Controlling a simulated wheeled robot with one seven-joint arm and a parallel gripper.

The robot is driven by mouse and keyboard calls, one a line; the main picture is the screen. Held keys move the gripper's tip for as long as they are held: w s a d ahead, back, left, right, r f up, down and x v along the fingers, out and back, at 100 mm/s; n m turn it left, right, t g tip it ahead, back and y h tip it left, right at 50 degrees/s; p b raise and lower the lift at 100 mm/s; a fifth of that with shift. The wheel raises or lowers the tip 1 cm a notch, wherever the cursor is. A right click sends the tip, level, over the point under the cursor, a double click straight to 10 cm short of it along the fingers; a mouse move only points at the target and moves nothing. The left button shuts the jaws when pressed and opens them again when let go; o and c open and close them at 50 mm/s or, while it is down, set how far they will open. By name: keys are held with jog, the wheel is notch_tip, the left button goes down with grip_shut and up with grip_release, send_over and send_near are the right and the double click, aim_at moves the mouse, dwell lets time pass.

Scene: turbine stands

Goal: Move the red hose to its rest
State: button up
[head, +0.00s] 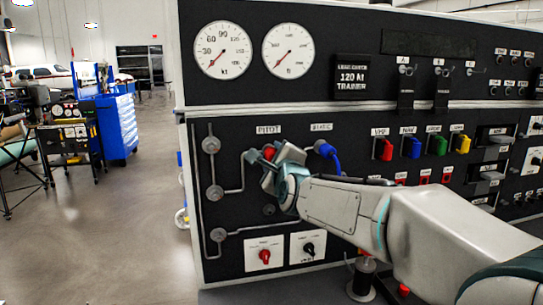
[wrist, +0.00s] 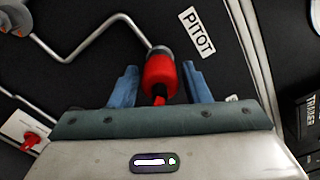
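The red hose end (wrist: 160,75) sits on the grey fitting beside the PITOT label in the wrist view. In the head view its red body (head: 269,152) shows only in part, behind my fingers. My gripper (head: 262,158) is at the PITOT port. In the wrist view my gripper (wrist: 159,82) has one blue finger on each side of the red hose end, with dark gaps between, so it is open around it. The rest of the red hose is hidden. Two black hooked holders (head: 406,92) (head: 441,92) hang on the upper panel; their labels are too small to read.
A blue hose (head: 332,155) is on the port right of PITOT. Red, blue, green and yellow blocks (head: 412,147) stand out from the panel at right. Knobs (head: 265,256) are below, gauges (head: 223,50) above. Open floor (head: 110,220) lies left.

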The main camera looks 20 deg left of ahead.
grip_shut()
jog(key=shift+s+d+b, duration=0.25)
jog(key=shift+s+b, duration=0.15)
jog(key=shift+b, duration=0.05)
jog(key=shift+s+d, duration=0.1)
jog(key=shift+s, duration=0.05)
jog(key=b+v, duration=0.2)
jog(key=v, duration=0.1)
dwell(0.4)
